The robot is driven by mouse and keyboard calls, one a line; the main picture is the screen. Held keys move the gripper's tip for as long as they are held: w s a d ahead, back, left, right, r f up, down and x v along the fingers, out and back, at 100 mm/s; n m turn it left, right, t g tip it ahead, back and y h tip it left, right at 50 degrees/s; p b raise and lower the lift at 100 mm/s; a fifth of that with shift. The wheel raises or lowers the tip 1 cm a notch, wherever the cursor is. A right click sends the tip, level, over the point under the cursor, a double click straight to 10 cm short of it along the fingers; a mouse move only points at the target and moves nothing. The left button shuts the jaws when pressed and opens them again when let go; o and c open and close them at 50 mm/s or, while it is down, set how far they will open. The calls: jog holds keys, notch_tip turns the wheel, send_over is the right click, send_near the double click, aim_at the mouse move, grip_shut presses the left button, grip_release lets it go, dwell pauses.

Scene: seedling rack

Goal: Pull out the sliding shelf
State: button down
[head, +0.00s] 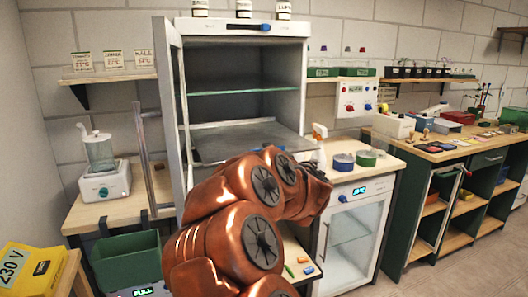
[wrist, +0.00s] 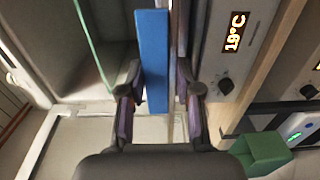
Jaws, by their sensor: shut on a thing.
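The white cabinet (head: 240,28) stands with its glass door (head: 177,110) swung open to the left. Inside it a glass shelf (head: 235,89) sits above a grey, flat sliding shelf (head: 235,142). I cannot tell how far out the sliding shelf is. My arm reaches up in front of the cabinet's lower right and hides part of the shelf's front; the gripper is mostly hidden there. In the wrist view my gripper (wrist: 160,98) is shut on a blue bar (wrist: 153,50), which looks like the shelf's handle.
A display reading 19°C (wrist: 235,32) is beside the bar. A small white glass-door unit (head: 350,235) and tape rolls (head: 355,160) are right of my arm. A green bin (head: 127,262) and a yellow box (head: 30,272) are at lower left. Floor is clear at lower right.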

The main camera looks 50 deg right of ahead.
jog(key=shift+s+a+r, duration=0.1)
jog(key=shift+a+r, duration=0.05)
jog(key=shift+r, duration=0.5)
jog(key=c, duration=1)
grip_release()
jog(key=shift+s, duration=0.1)
jog(key=shift+o, duration=0.3)
jog(key=shift+f, duration=0.25)
jog(key=shift+f, duration=0.15)
jog(key=v, duration=1.2)
